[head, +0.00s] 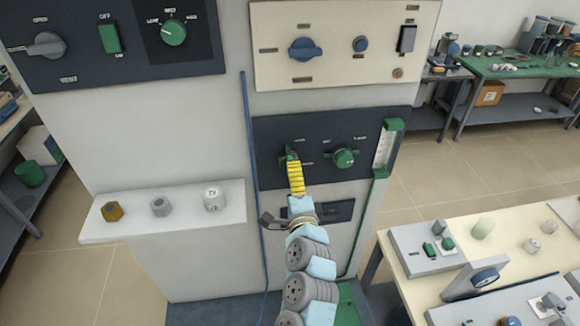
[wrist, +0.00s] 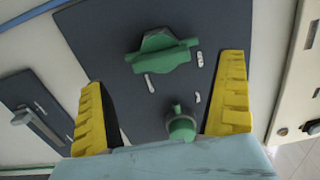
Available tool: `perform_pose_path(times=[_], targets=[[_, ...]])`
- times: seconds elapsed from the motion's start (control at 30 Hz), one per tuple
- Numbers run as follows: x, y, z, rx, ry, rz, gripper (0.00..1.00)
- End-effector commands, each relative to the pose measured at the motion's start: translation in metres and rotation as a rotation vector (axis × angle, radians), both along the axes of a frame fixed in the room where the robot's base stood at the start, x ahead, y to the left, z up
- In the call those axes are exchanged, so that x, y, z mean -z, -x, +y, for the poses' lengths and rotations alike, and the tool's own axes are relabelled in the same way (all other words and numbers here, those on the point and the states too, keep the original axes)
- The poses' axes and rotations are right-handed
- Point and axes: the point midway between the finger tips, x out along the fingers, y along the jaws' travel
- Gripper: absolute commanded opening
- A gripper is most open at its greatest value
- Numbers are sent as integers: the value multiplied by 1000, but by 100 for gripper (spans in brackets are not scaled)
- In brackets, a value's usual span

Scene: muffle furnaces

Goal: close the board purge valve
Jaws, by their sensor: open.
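The lower dark board (head: 262,150) carries two green controls; its labels are too small to read. The left one is a green winged handle (head: 284,157), standing upright and partly hidden by my gripper (head: 293,164). In the wrist view, the same handle (wrist: 160,53) lies crosswise beyond my open gripper (wrist: 160,75), roughly centred between the yellow fingertips, with no clear contact. The right green knob (head: 344,157) also shows in the wrist view (wrist: 182,127), nearer the gripper's base. I cannot tell from the labels which one is the purge valve.
A flow meter (head: 385,150) is at the board's right edge. Below is a small dark panel with a lever (wrist: 35,122). A cream panel (head: 345,70) sits above. A blue cable (head: 252,170) runs along the left. A ledge (head: 135,225) holds several small parts.

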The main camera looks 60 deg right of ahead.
Motion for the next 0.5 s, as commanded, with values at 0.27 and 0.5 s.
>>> perform_pose_path(times=[0.27,0.5], targets=[[-3,-17,-25,0,2,0,100],[0,-26,-37,-1,-1,1,100]])
